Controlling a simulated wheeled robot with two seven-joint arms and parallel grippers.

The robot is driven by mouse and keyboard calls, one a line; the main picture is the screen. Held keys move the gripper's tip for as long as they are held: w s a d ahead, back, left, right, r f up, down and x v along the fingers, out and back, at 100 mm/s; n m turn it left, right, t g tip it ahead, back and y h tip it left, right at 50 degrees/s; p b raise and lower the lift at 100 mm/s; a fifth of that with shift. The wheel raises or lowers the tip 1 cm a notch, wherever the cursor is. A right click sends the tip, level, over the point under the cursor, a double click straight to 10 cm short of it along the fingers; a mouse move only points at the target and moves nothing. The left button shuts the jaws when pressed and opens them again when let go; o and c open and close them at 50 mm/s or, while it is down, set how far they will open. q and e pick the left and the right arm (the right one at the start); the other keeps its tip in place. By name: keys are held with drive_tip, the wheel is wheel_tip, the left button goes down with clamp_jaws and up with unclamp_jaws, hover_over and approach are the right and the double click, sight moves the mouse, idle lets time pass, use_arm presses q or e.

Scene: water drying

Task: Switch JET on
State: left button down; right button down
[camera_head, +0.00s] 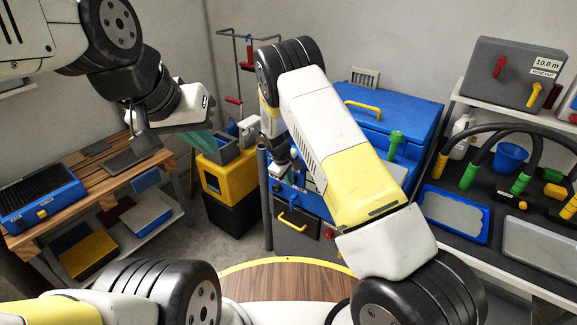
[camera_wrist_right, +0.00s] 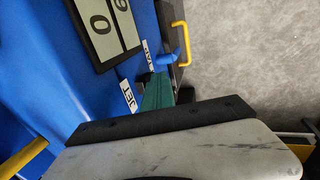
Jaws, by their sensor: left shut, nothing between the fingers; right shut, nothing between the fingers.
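The blue machine (camera_head: 318,205) stands in the middle of the head view, partly hidden by my right arm. In the right wrist view its blue panel (camera_wrist_right: 60,75) carries a white JET label (camera_wrist_right: 127,95), a second small label (camera_wrist_right: 149,55) and a grey display (camera_wrist_right: 105,25). My right gripper (camera_wrist_right: 158,82) shows teal fingers, shut and empty, close beside the JET label. I cannot tell whether they touch the panel. No JET switch is visible; the gripper may cover it. My left gripper (camera_head: 198,141) is shut and empty above the yellow-and-black unit.
A yellow handle (camera_wrist_right: 180,43) juts out near the panel edge. A wooden bench (camera_head: 100,175) with a blue tray (camera_head: 42,203) stands left. A shelf with hoses and a blue bucket (camera_head: 509,157) stands right. A round wooden table (camera_head: 285,285) is in front.

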drive_tip(key=shift+w+d+f+t+h, duration=0.1)
drive_tip(key=shift+w+f+t+h, duration=0.1)
drive_tip(key=shift+t+h, duration=0.15)
drive_tip(key=shift+w+d+r, duration=0.1)
drive_tip(key=shift+r, duration=0.75)
